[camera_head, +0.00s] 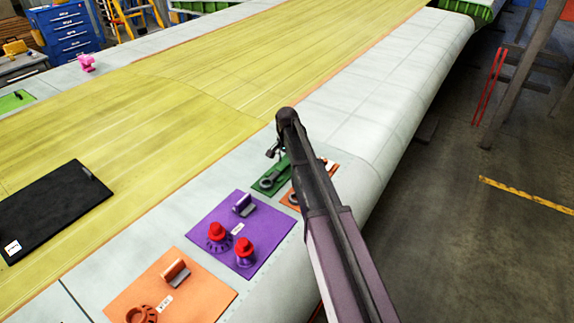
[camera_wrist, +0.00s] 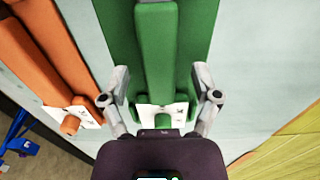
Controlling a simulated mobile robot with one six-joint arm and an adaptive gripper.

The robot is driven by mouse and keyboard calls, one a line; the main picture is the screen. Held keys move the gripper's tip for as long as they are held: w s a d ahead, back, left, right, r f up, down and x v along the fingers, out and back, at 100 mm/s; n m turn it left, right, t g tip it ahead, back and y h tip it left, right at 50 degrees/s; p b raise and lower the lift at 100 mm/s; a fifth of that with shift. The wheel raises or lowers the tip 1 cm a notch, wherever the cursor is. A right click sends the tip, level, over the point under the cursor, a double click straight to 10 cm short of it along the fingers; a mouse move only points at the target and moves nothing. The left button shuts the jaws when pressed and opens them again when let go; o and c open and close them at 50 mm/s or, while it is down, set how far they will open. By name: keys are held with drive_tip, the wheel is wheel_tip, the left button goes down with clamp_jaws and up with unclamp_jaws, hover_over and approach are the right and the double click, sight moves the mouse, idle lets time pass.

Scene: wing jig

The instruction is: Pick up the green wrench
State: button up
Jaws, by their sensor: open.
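The green wrench (camera_wrist: 160,50) lies on a green mat (camera_wrist: 205,30) in the wrist view, its handle running up the middle of the picture. A white label shows at the handle's lower end. My gripper (camera_wrist: 160,80) is open, with one finger on each side of the handle and visible gaps between. The handle is not gripped. In the head view the green mat (camera_head: 263,188) lies on the wing's pale edge strip. My gripper (camera_head: 273,152) is just above its far end, and my arm hides part of the mat.
An orange tool (camera_wrist: 30,60) lies left of the green mat in the wrist view. A purple mat (camera_head: 220,255) with red-topped parts and an orange mat (camera_head: 190,300) lie nearer in the head view. A black panel (camera_head: 55,205) lies on the yellow wing surface.

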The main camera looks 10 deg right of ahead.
sight(287, 162)
clamp_jaws()
drive_tip(key=shift+r, duration=0.15)
idle(0.4)
wheel_tip(287, 162, up, 4)
drive_tip(key=p, duration=0.4)
drive_tip(key=shift+f, duration=0.25)
drive_tip(key=s+d, duration=0.1)
drive_tip(key=s, duration=0.9)
drive_tip(key=s+d+r+p, duration=0.1)
drive_tip(key=s, duration=0.4)
drive_tip(key=shift+s+d+r, duration=0.1)
drive_tip(key=shift+s+d, duration=0.25)
drive_tip(key=shift+s, duration=0.05)
